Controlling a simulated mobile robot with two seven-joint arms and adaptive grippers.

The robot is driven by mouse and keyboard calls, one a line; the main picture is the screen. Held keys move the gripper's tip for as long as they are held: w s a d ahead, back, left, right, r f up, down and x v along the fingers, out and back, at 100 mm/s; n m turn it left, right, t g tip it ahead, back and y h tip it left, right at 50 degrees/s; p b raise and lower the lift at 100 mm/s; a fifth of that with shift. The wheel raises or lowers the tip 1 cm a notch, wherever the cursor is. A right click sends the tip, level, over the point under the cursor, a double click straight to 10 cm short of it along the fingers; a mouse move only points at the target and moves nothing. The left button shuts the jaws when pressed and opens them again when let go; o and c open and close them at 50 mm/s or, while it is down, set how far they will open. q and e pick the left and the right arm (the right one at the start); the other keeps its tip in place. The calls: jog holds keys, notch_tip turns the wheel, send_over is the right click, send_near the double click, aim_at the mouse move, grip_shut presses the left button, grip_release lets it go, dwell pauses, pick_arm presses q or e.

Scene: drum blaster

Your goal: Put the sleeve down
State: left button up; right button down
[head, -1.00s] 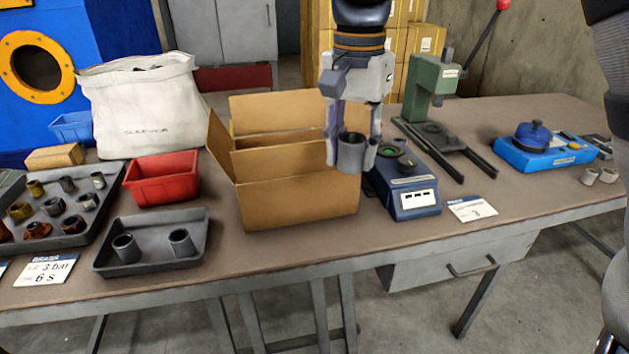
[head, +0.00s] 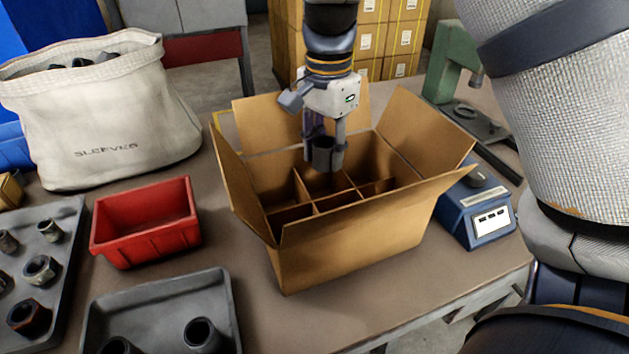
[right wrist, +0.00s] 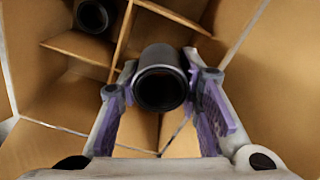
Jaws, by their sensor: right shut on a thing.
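My right gripper (head: 324,158) is shut on a dark grey, hollow cylindrical sleeve (head: 323,152), upright with its open end up. The sleeve also shows between the purple finger pads in the right wrist view (right wrist: 160,82). The gripper holds it in the mouth of the open cardboard box (head: 345,252), over the dividers (head: 335,201). I cannot tell its exact height above them. In the right wrist view another dark sleeve (right wrist: 92,16) stands in a compartment at the upper left. My left gripper is not in view.
A grey tray (head: 160,300) with two sleeves and a red bin (head: 150,240) stand left of the box. A white bag (head: 100,115) stands behind them. A blue device (head: 480,210) is close on the right. The box flaps stick up and outward around the opening.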

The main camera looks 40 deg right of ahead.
notch_tip(320, 180, down, 6)
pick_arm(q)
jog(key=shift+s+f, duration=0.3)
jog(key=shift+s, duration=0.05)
pick_arm(e)
jog(key=shift+f, duration=0.1)
jog(key=shift+f, duration=0.5)
jog(key=c, duration=1.4)
grip_release()
jog(key=shift+c, duration=0.2)
jog(key=shift+r, duration=0.15)
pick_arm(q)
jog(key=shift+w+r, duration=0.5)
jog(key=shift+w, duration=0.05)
pick_arm(e)
notch_tip(320, 180, up, 13)
